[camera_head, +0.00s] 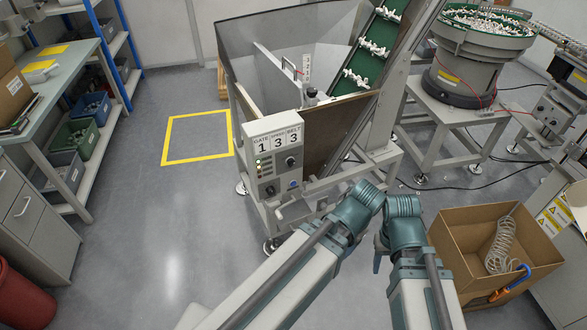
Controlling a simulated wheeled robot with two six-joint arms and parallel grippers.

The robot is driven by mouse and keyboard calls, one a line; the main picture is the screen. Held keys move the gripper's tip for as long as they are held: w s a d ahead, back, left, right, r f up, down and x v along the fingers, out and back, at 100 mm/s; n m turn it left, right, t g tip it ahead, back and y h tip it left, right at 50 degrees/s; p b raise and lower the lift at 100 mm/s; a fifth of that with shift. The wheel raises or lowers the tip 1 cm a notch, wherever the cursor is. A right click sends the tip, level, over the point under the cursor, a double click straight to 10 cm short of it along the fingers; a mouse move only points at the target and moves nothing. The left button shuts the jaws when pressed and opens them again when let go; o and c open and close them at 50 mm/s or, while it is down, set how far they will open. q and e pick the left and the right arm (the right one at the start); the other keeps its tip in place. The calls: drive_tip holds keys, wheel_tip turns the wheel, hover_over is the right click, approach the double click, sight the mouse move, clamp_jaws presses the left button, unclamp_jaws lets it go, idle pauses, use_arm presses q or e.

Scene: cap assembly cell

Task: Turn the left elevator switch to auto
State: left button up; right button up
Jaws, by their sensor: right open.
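The elevator's control box (278,165) is a light grey panel on the front of the hopper frame. Its top labels read GATE 1, SPEED 3 and BELT 3. A dark knob (291,162) is at its right, another knob (270,190) is lower left, and a blue button (294,184) is lower right. Small lit indicators run down its left side. The knobs are too small to read their positions or markings. My right gripper (379,250) shows partly beside its teal wrist, open, right of and apart from the box. My left gripper is hidden; only its arm shows.
The hopper (240,50) with its green inclined belt (370,50) stands behind the box. A cardboard box (450,240) is at the right, with a coiled hose inside. A bowl feeder (465,75) stands behind it. The floor left of the box is clear.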

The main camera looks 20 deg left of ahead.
use_arm(q)
drive_tip(key=w+a+f+m+t+y+b, duration=0.2)
drive_tip(key=w+a+m+t+y+b, duration=0.3)
drive_tip(key=w+b, duration=0.4)
drive_tip(key=w+a+f+m+t+y+b, duration=0.3)
drive_tip(key=w+a+m+t+y+b, duration=0.3)
drive_tip(key=b, duration=1)
drive_tip(key=w+a+m, duration=0.2)
drive_tip(key=w, duration=0.1)
drive_tip(key=shift+f+y, duration=0.2)
drive_tip(key=shift+y, duration=0.1)
use_arm(e)
wheel_tip(320, 180, down, 27)
use_arm(q)
drive_tip(key=shift+w+a, duration=0.1)
drive_tip(key=shift+w, duration=0.05)
use_arm(e)
drive_tip(key=shift+w, duration=0.15)
